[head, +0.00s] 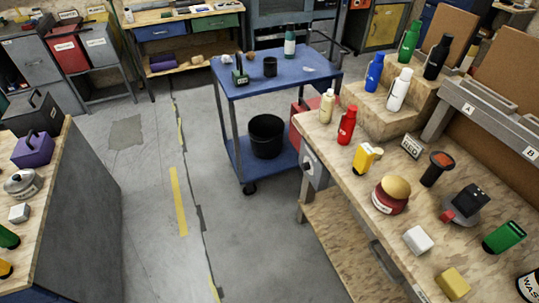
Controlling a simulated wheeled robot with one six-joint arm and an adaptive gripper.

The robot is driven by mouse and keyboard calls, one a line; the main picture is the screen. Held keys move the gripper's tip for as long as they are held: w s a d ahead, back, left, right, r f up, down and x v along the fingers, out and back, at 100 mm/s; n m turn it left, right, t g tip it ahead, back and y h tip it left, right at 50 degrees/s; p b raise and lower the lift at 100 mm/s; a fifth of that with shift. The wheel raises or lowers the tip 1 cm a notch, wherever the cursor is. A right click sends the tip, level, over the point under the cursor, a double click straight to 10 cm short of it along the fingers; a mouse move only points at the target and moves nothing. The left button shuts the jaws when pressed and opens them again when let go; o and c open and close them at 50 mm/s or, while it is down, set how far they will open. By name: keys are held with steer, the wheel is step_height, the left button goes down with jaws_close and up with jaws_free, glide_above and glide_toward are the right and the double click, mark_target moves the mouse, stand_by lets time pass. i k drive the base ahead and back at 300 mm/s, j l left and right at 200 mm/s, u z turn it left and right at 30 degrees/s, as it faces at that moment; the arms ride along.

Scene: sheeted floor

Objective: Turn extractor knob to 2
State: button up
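I cannot make out a knob labelled as the extractor's, nor any number 2. A small grey box (313,170) is fixed to the left end of the right workbench, below its top; it has a darker fitting on its face, too small to identify. A long grey unit (490,117) with plates marked A and B stands along the back of that bench; no knob or dial setting is readable on it. My gripper is not in view.
The right workbench (345,182) carries bottles, a red jar, a tape-like device and blocks. A blue cart (235,88) with a black bucket (266,136) stands left of it. Another bench (72,170) is at the left. Grey floor (150,230) between is clear.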

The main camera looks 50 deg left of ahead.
mark_target(305, 166)
steer(key=u, duration=1.15)
